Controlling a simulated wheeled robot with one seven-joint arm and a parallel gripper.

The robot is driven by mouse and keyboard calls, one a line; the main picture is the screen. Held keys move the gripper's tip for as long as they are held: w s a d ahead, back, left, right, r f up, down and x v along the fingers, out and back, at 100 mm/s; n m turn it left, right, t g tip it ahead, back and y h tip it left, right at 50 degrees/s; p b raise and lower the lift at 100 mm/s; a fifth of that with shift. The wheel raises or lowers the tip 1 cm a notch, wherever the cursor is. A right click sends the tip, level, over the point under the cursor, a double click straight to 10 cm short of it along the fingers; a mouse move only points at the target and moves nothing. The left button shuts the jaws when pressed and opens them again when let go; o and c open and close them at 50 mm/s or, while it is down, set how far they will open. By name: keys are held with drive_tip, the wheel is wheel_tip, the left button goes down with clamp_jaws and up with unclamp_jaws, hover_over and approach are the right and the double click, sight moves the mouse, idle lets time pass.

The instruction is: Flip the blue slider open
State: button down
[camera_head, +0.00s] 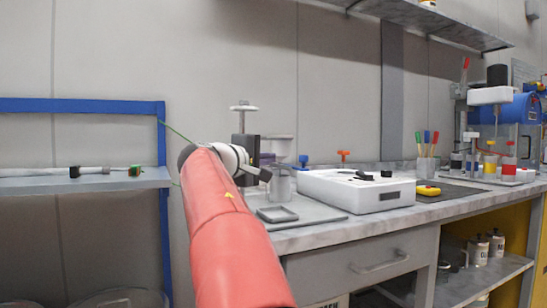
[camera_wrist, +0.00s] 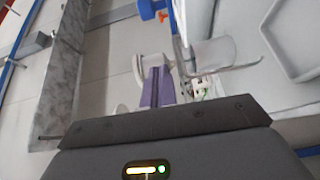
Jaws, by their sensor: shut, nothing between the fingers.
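I cannot tell for sure which part is the blue slider. A small blue fitting (camera_head: 303,160) stands at the back of the counter, just left of the white box. A blue piece (camera_wrist: 149,9) also shows at the top of the wrist view. A bench device (camera_head: 278,152) with a grey column and a purple-tinted clear top stands at the counter's left end. My gripper (camera_head: 262,174) is shut and empty in front of this device, partly covering it; contact cannot be told. In the wrist view a purple and white part (camera_wrist: 160,88) lies beyond my gripper's dark edge.
A grey tray (camera_head: 320,214) lies on the counter front. A white box (camera_head: 345,193) and a yellow device (camera_head: 428,190) stand to its right. A drawer handle (camera_head: 380,262) sticks out below. A blue-framed shelf (camera_head: 80,105) is at left. A wall shelf (camera_head: 430,22) hangs above.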

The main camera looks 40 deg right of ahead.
drive_tip(key=b+v, duration=0.1)
drive_tip(key=v, duration=0.7)
drive_tip(key=shift+s, duration=0.4)
drive_tip(key=shift+a+r, duration=0.1)
